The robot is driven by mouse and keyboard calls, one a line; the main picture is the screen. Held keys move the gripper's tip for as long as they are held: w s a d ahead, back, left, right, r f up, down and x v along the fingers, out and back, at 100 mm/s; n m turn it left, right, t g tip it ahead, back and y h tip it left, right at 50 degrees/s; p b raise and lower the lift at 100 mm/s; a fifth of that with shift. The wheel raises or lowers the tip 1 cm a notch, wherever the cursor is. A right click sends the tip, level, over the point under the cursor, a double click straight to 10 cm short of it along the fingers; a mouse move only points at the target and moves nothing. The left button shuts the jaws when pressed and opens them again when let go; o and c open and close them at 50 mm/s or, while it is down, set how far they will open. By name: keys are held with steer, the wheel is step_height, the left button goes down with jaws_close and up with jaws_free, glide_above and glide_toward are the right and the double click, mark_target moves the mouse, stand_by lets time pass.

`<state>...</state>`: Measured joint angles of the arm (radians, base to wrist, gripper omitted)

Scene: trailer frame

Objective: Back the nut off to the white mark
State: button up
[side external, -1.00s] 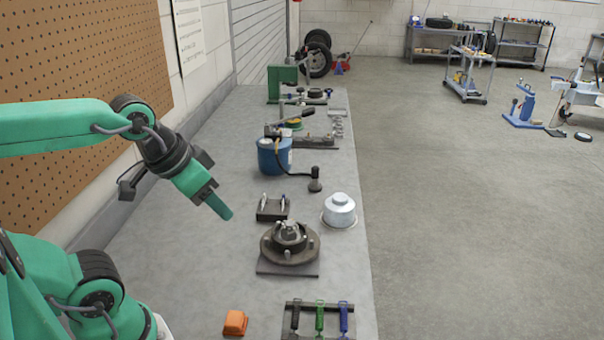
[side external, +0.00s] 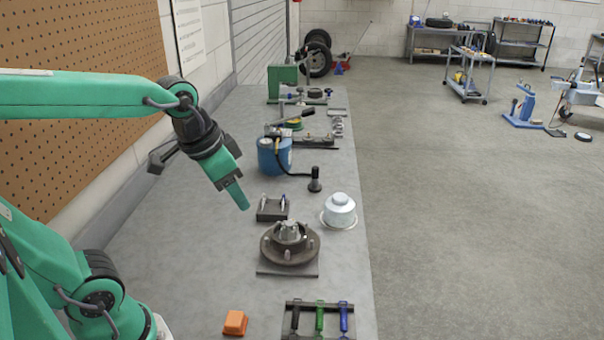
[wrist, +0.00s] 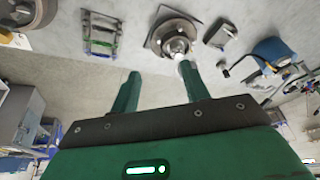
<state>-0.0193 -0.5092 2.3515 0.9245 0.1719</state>
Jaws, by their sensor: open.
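The white mark cannot be made out. My gripper (side external: 241,201) is in the air above the bench, left of the hub and apart from it. In the wrist view my gripper (wrist: 160,80) has its two fingers spread with nothing between them.
An orange block (side external: 235,322) and a tool rack (side external: 318,320) are in front. The left bench surface is clear.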

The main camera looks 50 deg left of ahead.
steer(key=w+a+f+m+g, duration=0.1)
steer(key=w+f+m+g, duration=0.15)
steer(key=w, duration=0.55)
steer(key=m+g, duration=0.2)
steer(key=m, duration=0.1)
glide_above(289, 223)
steer(key=shift+t, duration=0.25)
step_height(289, 223, down, 7)
steer(key=shift+s+f, duration=0.1)
steer(key=shift+w+f, duration=0.2)
steer(key=shift+f, duration=0.1)
steer(key=shift+f, duration=3.8)
steer(key=c, duration=0.7)
